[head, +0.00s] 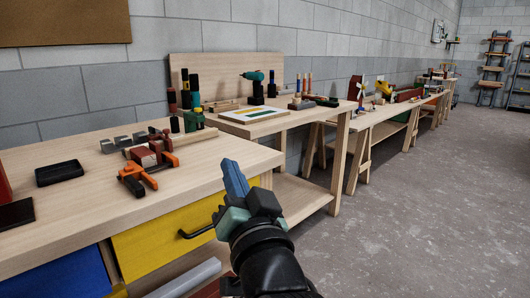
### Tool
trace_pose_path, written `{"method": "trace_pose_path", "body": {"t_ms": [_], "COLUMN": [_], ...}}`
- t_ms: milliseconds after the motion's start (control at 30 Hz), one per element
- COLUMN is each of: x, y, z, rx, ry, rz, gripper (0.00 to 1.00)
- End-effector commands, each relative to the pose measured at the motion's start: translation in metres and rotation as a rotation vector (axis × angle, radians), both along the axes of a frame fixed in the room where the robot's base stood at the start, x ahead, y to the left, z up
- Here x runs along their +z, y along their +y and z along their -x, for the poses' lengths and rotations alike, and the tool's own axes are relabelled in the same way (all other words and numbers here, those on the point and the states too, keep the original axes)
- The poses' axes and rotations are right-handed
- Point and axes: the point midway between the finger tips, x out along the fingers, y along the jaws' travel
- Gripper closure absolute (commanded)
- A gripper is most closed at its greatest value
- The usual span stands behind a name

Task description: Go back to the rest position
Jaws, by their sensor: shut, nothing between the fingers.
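My gripper (232,168) shows in the head view at the lower middle, on the end of my dark arm. Its blue fingers are together and point up and slightly left. Nothing shows between them. It is in front of the near workbench (95,140), around its right corner in the picture. I cannot tell how far it is from the bench edge.
Red and orange clamp-like tools (150,160) and a black tray (59,173) lie on the near bench. A yellow drawer (160,240) with a dark handle is below. More benches (375,115) run along the wall. The floor (430,210) at the right is clear.

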Motion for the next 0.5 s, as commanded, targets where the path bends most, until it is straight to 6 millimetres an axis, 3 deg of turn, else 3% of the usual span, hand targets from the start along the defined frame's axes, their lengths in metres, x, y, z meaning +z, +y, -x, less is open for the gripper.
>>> {"method": "trace_pose_path", "body": {"t_ms": [33,100,200,367,400,500], "x": [0.036,0.08,0.134,0.2,0.22,0.255], "y": [-0.009,-0.02,-0.034,-0.051,-0.053,-0.052], "z": [0.018,0.045,0.091,0.176,0.184,0.178], "rx": [-0.074,-0.183,-0.334,-0.569,-0.598,-0.587], "ry": [-0.105,-0.238,-0.411,-0.656,-0.677,-0.663], "rz": [0.067,0.151,0.247,0.349,0.36,0.358], "gripper": [1.0,1.0,1.0,1.0,1.0,1.0]}}
